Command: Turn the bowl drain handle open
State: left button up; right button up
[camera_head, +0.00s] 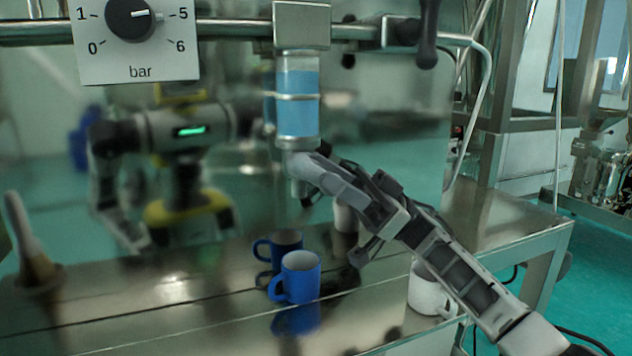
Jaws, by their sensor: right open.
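The bowl (297,105) is a clear cylinder of blue liquid with metal bands, hanging upright under a metal block on the horizontal pipe. Its drain end (297,143) is the metal cap at the bottom. My right gripper (328,183) reaches in from the lower right, its fingers open just below and to the right of this cap. A grey part overlaps the space under the cap, and I cannot tell drain handle from finger there. Contact cannot be told. My left gripper is not in view.
A pressure dial (137,30) marked in bar is at upper left, and a black lever (427,35) at upper right. A blue mug (300,277) and a white mug (428,290) stand on the metal bench (190,325). The shiny panel behind shows reflections.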

jog(key=w+d+b, duration=0.2)
jog(key=w+d, duration=0.1)
jog(key=d, duration=0.7)
jog(key=shift+b, duration=0.3)
